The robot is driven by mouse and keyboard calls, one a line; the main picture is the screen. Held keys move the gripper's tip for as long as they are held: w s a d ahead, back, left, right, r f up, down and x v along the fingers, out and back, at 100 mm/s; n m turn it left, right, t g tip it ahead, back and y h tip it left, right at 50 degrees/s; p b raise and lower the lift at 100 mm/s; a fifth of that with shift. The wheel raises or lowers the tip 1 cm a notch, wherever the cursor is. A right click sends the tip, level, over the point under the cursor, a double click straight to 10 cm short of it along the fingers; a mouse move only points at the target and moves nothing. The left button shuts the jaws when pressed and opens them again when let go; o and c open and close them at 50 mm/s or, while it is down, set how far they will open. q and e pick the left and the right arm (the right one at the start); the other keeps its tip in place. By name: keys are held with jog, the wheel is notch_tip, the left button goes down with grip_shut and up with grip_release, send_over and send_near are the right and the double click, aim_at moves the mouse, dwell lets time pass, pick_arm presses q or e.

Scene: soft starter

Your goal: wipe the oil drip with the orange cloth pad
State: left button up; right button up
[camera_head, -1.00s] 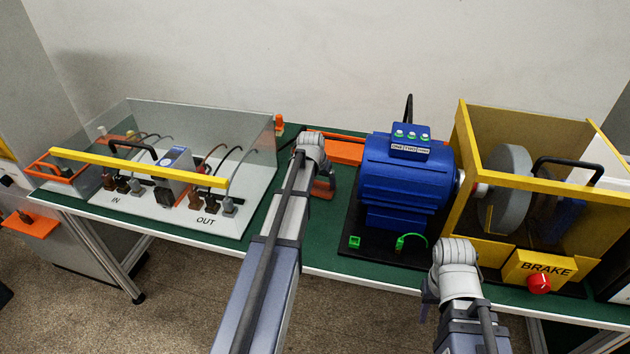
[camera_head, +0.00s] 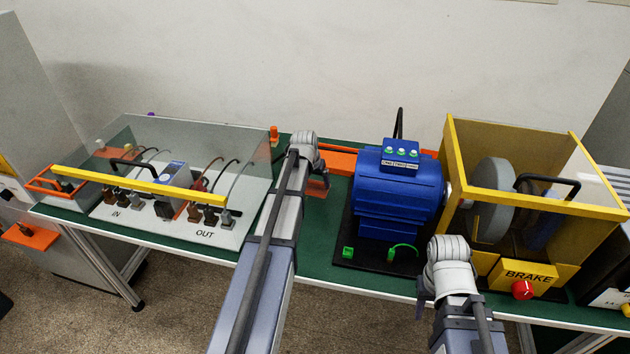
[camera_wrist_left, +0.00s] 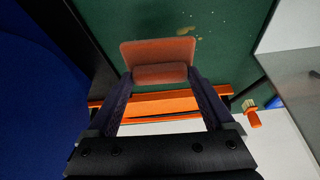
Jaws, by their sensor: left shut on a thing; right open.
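The orange cloth pad (camera_wrist_left: 160,52) is in the jaws of my left gripper (camera_wrist_left: 163,78), held at the fingertips over the green bench top. In the head view my left gripper (camera_head: 316,172) is between the clear-covered panel and the blue motor, with the pad (camera_head: 318,187) partly showing below it. The oil drip (camera_wrist_left: 186,30) shows in the left wrist view as small yellowish spots on the green surface, just beyond the pad. In the head view the drip is not visible. My right gripper (camera_head: 424,292) is open in front of the motor and brake, apparently empty; its fingertips are partly hidden.
The blue motor (camera_head: 398,185) stands right of my left gripper, the clear-covered panel (camera_head: 205,236) left. An orange tray (camera_wrist_left: 150,103) lies at the bench's back, with a small brush (camera_wrist_left: 252,115) near it. The yellow brake housing (camera_head: 600,230) fills the right.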

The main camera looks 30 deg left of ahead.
pick_arm(q)
jog(key=shift+r, duration=0.1)
notch_tip(320, 180, up, 3)
jog(key=p, duration=0.3)
jog(key=shift+r, duration=0.1)
dwell(0.4)
